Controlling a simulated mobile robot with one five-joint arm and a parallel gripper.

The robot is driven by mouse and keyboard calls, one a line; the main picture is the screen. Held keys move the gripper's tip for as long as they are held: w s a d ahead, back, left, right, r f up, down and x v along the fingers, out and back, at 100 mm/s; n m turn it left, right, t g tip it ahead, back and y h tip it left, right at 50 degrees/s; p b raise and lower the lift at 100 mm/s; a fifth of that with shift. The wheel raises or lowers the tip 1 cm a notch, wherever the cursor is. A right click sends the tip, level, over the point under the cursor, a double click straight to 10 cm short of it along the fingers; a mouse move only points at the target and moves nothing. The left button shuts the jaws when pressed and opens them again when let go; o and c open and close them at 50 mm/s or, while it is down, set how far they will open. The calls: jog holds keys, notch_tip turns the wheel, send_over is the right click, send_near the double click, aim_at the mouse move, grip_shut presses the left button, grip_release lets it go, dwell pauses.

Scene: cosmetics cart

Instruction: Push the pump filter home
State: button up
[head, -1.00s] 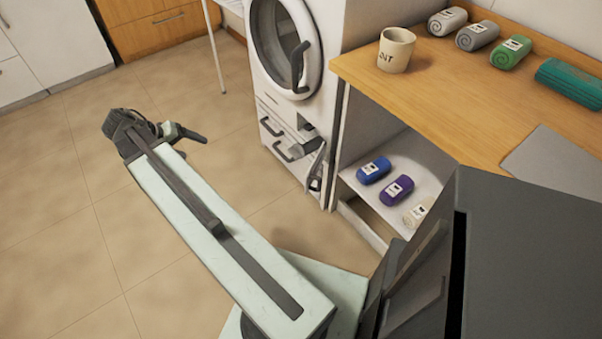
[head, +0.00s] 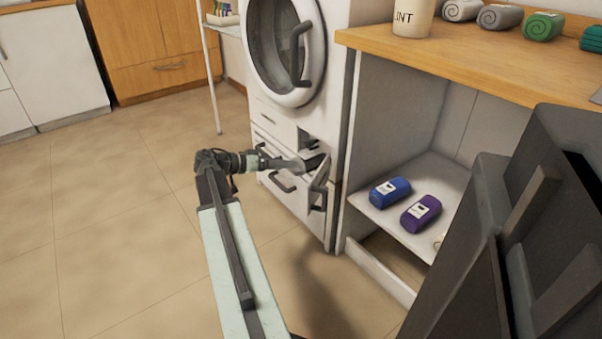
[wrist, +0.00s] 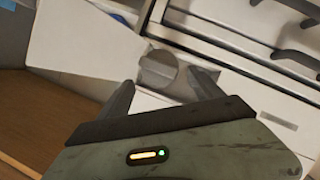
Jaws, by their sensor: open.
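The pump filter (wrist: 158,70) shows in the wrist view as a round grey knob with a raised grip bar, low on the white machine's front. My gripper (wrist: 162,92) is open, with one finger on each side of the knob's near edge. Whether either finger touches it I cannot tell. In the head view my gripper (head: 308,163) reaches right to the machine's lower front, beside the open white flap (head: 319,192). The filter cannot be made out there. The flap also shows left of the knob in the wrist view (wrist: 85,50).
The white machine (head: 335,80) has a round door above and grey handles (head: 283,181) low on its front. A wooden counter (head: 450,60) with a shelf holding a blue roll (head: 390,192) and a purple roll (head: 421,213) stands right. Tiled floor at left is clear.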

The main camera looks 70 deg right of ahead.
aim_at(301, 166)
jog(key=b+x, duration=0.2)
jog(key=x, duration=0.5)
jog(key=shift+s+d+f, duration=0.1)
jog(key=shift+d+f, duration=0.05)
